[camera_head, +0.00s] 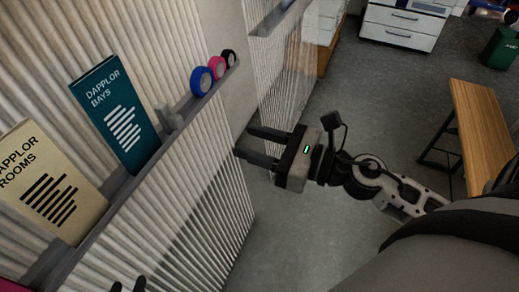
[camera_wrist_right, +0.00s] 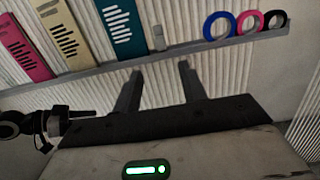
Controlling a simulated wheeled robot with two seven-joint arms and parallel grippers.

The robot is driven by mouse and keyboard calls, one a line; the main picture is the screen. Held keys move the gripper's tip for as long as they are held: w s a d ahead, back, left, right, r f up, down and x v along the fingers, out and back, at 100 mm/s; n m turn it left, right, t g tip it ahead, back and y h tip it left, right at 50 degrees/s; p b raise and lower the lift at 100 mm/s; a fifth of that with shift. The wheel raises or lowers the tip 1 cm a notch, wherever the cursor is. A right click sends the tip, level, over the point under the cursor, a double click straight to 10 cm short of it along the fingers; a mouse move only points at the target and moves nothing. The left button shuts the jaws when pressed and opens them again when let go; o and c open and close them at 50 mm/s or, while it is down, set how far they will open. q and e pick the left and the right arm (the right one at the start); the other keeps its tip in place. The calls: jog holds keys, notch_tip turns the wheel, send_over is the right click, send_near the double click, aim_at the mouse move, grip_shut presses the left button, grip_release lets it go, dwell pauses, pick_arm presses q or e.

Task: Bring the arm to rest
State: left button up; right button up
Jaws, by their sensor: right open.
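My right arm comes in from the right in the head view. Its gripper (camera_head: 245,142) is open and empty, with its two fingers apart and pointing left toward the ribbed wall. In the right wrist view the two fingers (camera_wrist_right: 160,70) stand apart below the shelf, with nothing between them. At the bottom left edge of the head view, two small dark tips (camera_head: 128,286) show, which look like my left gripper. The rest of it is out of frame, so its jaw state is unclear.
A narrow shelf (camera_head: 105,215) on the ribbed wall holds a cream book (camera_head: 50,185), a teal book (camera_head: 115,115), and blue (camera_head: 201,81), pink (camera_head: 217,67) and black (camera_head: 229,57) rolls. A wooden bench (camera_head: 482,125) stands right. Grey floor (camera_head: 380,115) is open between.

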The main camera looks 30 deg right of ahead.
jog(key=shift+s+d, duration=0.2)
jog(key=shift+s, duration=0.1)
dwell(0.4)
notch_tip(320, 180, down, 9)
jog(key=d+m+t+h, duration=0.15)
jog(key=m+h, duration=0.65)
jog(key=m, duration=2)
jog(key=s+a+f+m+g, duration=0.5)
jog(key=f+m, duration=0.3)
jog(key=m, duration=0.5)
jog(key=shift+s+a+f+m+p, duration=0.35)
jog(key=shift+s+a, duration=0.2)
jog(key=shift+a, duration=0.1)
